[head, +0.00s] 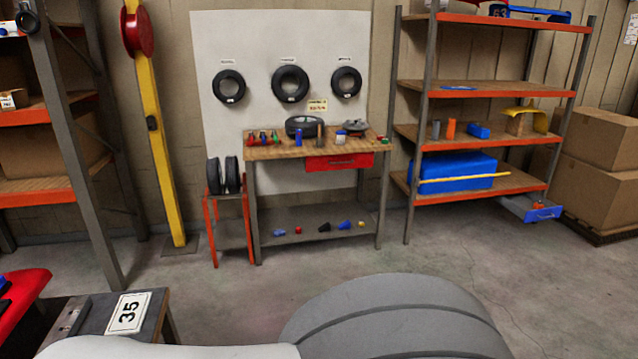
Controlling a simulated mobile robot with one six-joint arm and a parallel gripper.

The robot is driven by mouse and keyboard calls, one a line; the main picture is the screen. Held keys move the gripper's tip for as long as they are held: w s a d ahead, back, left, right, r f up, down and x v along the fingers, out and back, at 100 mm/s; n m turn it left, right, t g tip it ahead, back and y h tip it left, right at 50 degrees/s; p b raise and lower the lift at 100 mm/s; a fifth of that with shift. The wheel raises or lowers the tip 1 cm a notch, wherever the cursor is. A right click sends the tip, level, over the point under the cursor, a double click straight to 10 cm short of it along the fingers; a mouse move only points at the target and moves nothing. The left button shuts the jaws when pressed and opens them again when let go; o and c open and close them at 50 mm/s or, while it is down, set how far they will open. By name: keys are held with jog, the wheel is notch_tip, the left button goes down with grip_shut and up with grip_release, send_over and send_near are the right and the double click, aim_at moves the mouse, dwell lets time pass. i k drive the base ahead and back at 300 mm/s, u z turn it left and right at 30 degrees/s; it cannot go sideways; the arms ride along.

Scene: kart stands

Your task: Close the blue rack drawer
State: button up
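The blue rack drawer (543,214) hangs at the lower right end of the orange and grey shelf rack (497,193). It stands pulled out, with its blue front sticking out past the rack's bottom shelf. A small orange thing (538,206) shows at the drawer's top; I cannot tell what it is. My gripper is not in view. Only grey and white rounded parts, which look like mine, show at the bottom of the picture, well apart from the drawer.
A workbench (317,149) with a red drawer (340,162) stands at the back wall. Cardboard boxes (590,180) are stacked right of the rack. A dark table with a "35" plate (129,313) is at the lower left. The concrete floor (470,270) before the rack is clear.

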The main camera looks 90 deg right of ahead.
aim_at(521, 205)
jog(key=z, duration=0.05)
jog(key=k, duration=1.7)
jog(key=z, duration=4.55)
jog(key=i, duration=3.15)
jog(key=z, duration=0.05)
